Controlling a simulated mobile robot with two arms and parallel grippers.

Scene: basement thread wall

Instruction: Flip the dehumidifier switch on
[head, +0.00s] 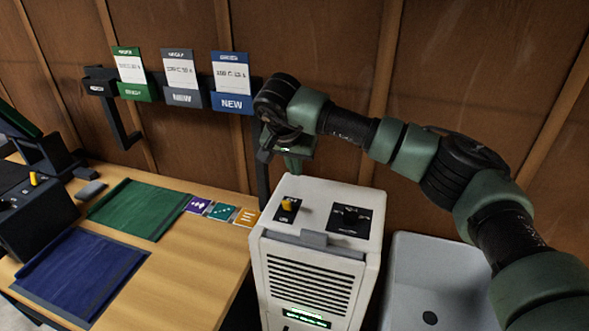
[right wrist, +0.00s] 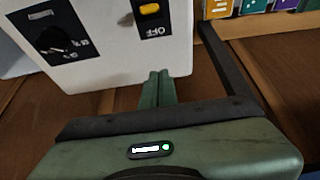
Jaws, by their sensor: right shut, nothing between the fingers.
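The dehumidifier (head: 315,255) is a white upright box with a dark slatted front and a green display. Its top has a black switch plate with a yellow switch (head: 288,205) on the left. In the right wrist view the yellow switch (right wrist: 150,9) shows at the top edge, with an upside-down "OFF" label (right wrist: 154,31) beside it. Which way it is set, I cannot tell. My right gripper (head: 293,165) is behind the dehumidifier's top, near the wall. Its green fingers (right wrist: 160,75) are shut and empty, apart from the switch. My left gripper is out of view.
A black dial plate (head: 349,219) sits right of the switch. A wooden table (head: 200,250) with green (head: 140,209) and blue mats stands left. A grey basin (head: 445,285) is on the right.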

